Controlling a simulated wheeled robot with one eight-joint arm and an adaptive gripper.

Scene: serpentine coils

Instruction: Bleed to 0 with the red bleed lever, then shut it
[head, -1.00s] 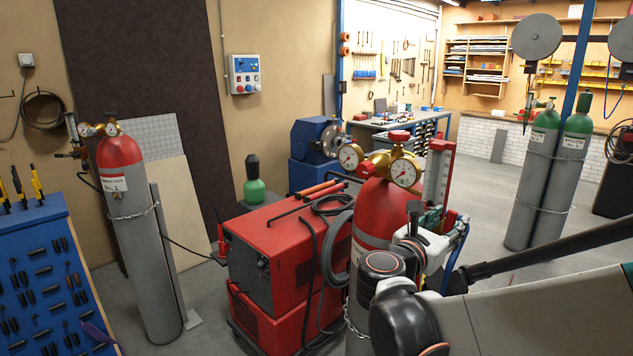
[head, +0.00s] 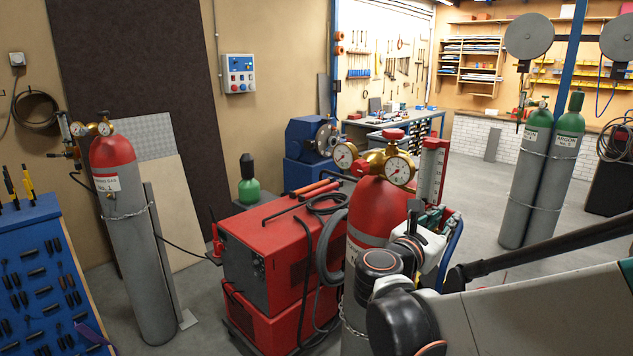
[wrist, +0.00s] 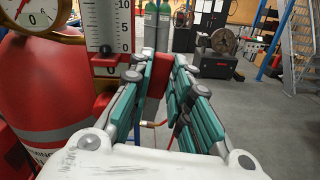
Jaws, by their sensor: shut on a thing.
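The red cylinder (head: 371,212) stands beside the red machine, with two brass-rimmed gauges (head: 399,169) and a flow tube (head: 431,172) on top. In the wrist view the flow tube (wrist: 106,22) shows its scale, and a dark float sits low, close to the 0 mark. One gauge (wrist: 38,14) is cut off by the frame edge. The red bleed lever (wrist: 157,84) shows between my teal-padded fingers, just right of the tube's red base. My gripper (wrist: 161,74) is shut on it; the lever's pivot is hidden. In the head view my gripper (head: 432,220) is partly covered by my wrist.
The red machine (head: 268,247) stands left of the cylinder, with cables and a hose over it. Another red-topped cylinder (head: 113,152) stands further left. Two green-topped cylinders (head: 538,135) stand at the right. Open floor lies between.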

